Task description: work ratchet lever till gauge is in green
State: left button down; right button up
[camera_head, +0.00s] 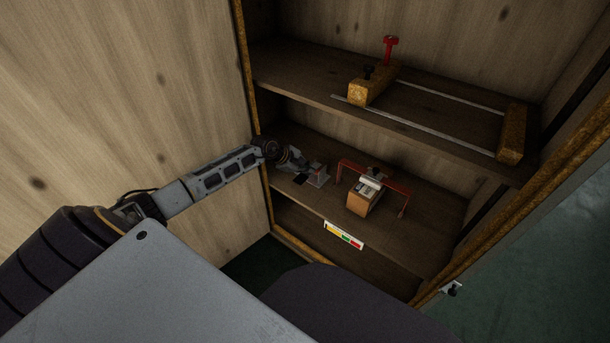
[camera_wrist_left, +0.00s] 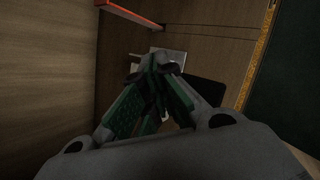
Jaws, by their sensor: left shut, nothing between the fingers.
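The gauge (camera_head: 344,236) is a white strip with yellow, green and red fields on the front edge of the middle shelf. No pointer can be made out on it. A small grey metal piece (camera_head: 319,176) stands on that shelf; I cannot tell whether it is the ratchet lever. My left gripper (camera_head: 307,171) is beside it at the left end of the shelf, shut and empty. In the left wrist view the closed fingers (camera_wrist_left: 157,68) partly hide a pale grey plate (camera_wrist_left: 176,57); contact cannot be told. My right gripper is not in view.
A red bar frame (camera_head: 385,181) stands over a wooden block (camera_head: 361,201) right of the gripper. The upper shelf holds a wooden clamp (camera_head: 371,87) with a red knob and rails. Cabinet walls close in the left side.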

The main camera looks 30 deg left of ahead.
aim_at(306, 176)
pick_arm(q)
jog(key=shift+s+f+b, duration=0.15)
jog(key=shift+f+b, duration=0.5)
jog(key=shift+f, duration=0.3)
jog(key=shift+s+f+b, duration=0.1)
jog(key=shift+f+b, duration=0.5)
jog(key=shift+f, duration=0.3)
dwell(2.8)
jog(key=shift+r, duration=0.1)
dwell(0.3)
jog(key=shift+w+r+p, duration=0.15)
jog(key=shift+r+p, duration=0.5)
jog(key=shift+r, duration=0.45)
jog(key=shift+w+r+p, duration=0.1)
jog(key=shift+r+p, duration=0.5)
jog(key=shift+r, duration=0.45)
jog(key=shift+w+r+p, duration=0.15)
jog(key=shift+r+p, duration=1.35)
jog(key=shift+r, duration=1)
